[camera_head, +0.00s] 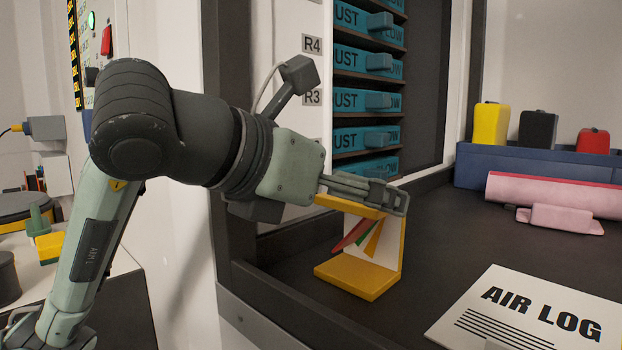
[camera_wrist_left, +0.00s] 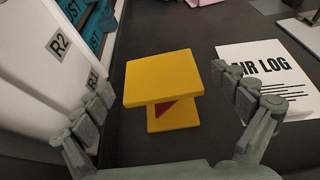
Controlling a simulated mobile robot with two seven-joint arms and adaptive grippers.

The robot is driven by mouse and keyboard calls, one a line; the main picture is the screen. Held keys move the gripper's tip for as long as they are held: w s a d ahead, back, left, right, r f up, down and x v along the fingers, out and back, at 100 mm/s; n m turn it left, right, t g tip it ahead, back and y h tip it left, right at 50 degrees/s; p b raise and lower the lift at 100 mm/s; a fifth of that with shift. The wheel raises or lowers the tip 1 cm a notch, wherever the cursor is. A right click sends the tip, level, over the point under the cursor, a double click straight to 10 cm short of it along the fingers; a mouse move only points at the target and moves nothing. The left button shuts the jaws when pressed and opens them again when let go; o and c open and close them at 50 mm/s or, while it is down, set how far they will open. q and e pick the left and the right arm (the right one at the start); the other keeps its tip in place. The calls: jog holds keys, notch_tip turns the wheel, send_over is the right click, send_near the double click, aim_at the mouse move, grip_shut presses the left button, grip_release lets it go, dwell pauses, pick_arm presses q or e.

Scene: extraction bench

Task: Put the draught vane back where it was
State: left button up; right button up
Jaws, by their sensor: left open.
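The draught vane is a yellow frame (camera_head: 360,280) with a pale back panel and hanging red, green and orange strips. It stands upright on the dark bench, in front of the blue drawers. My left gripper (camera_head: 384,196) is at the height of its top plate, which it partly covers in the head view. In the left wrist view the yellow top plate (camera_wrist_left: 164,82) lies ahead, between the widely spread fingers (camera_wrist_left: 172,98), with visible gaps on both sides. The gripper is open and holds nothing. My right gripper is not in view.
A white AIR LOG sheet (camera_head: 530,312) lies to the right of the vane. A pink roll (camera_head: 555,192) and a blue bin (camera_head: 470,168) with yellow, black and red blocks stand behind. Blue drawers (camera_head: 360,137) fill the rack. Bare bench lies between vane and roll.

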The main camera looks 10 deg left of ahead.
pick_arm(q)
jog(key=v, duration=0.9)
